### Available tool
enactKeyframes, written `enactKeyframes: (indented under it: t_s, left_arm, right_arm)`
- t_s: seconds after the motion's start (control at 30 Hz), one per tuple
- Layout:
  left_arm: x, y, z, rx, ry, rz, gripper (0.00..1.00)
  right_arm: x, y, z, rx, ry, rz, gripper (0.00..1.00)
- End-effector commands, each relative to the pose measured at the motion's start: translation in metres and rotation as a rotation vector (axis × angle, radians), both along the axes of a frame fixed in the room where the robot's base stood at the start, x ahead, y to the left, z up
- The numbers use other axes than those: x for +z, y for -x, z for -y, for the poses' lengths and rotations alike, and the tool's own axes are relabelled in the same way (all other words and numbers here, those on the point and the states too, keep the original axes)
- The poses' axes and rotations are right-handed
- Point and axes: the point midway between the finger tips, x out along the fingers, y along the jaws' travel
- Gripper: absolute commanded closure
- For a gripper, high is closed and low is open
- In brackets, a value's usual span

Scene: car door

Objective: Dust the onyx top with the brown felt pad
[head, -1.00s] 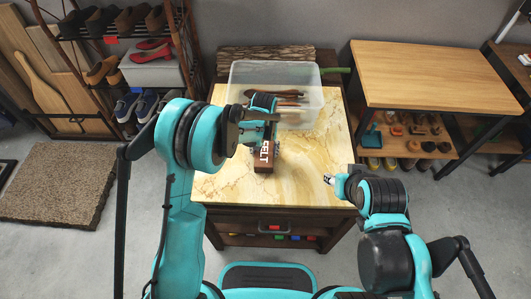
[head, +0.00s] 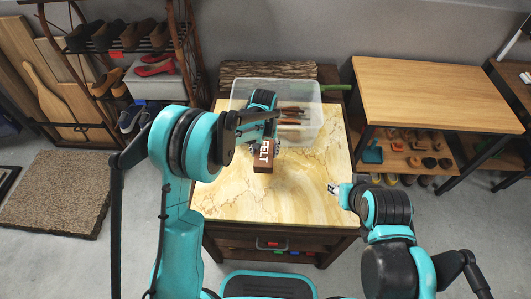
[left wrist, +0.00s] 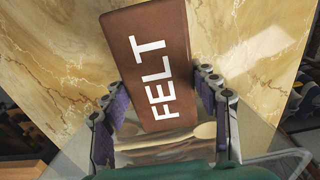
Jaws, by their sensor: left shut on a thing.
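The brown felt pad (head: 263,156), a block with white FELT lettering, is over the middle of the yellow-veined onyx top (head: 235,195). My left gripper (head: 265,143) is shut on it. In the left wrist view the pad (left wrist: 150,65) sits between the purple-lined fingers of the left gripper (left wrist: 165,100), its lettered face showing. I cannot tell whether the pad touches the stone. My right gripper (head: 334,188) is over the right front part of the top, apart from the pad; its fingers are too small to read.
A clear bin (head: 312,103) holding brown long-handled things stands at the back of the top, close behind my left gripper. A green-handled thing (head: 337,87) lies by its right side. A wooden bench (head: 435,90) stands right, a shoe rack (head: 100,55) left. The top's front is clear.

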Motion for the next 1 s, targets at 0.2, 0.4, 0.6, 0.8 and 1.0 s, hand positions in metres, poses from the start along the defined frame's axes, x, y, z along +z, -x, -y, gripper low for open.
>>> enactKeyframes:
  t_s: [0.2, 0.4, 0.6, 0.8, 1.0]
  left_arm:
    - [0.020, -0.001, -0.003, 0.001, 0.000, 0.000, 0.72]
    - [0.022, -0.001, -0.004, 0.001, 0.000, 0.000, 0.72]
    - [0.022, -0.001, -0.004, 0.001, 0.000, 0.000, 0.72]
    - [0.022, -0.001, -0.004, 0.001, 0.000, 0.000, 0.72]
    - [0.025, 0.009, -0.021, 0.003, 0.000, 0.000, 0.72]
  right_arm:
    - [0.013, 0.000, 0.000, 0.000, 0.000, 0.000, 0.60]
    - [0.014, 0.000, 0.000, 0.000, 0.000, 0.000, 0.60]
    - [0.013, 0.000, 0.000, 0.000, 0.000, 0.000, 0.60]
    - [0.013, 0.000, 0.000, 0.000, 0.000, 0.000, 0.60]
    - [0.013, 0.000, 0.000, 0.000, 0.000, 0.000, 0.60]
